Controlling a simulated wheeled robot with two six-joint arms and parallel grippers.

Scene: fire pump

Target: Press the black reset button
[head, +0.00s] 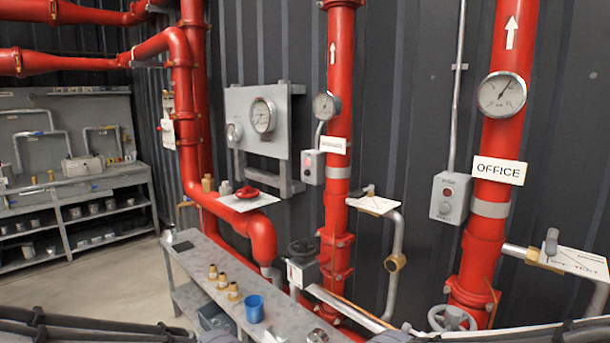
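A grey control box (449,198) is mounted on the dark wall, left of the red pipe with the OFFICE sign (498,170). Two small round parts sit one above the other on its front, the upper one reddish and the lower one dark. The lettering is too small to read. A second, smaller grey box (312,167) with a red light hangs left of the middle red pipe. I cannot tell which box bears the black reset button. Dark parts of my arms show along the bottom edge, but neither gripper is in view.
A grey metal bench (205,275) holds brass fittings (222,281) and a blue cup (254,309). A handwheel (451,318) and side pipes with valves stand out in front of the right wall. Floor (125,295) is free at the left, before the shelving.

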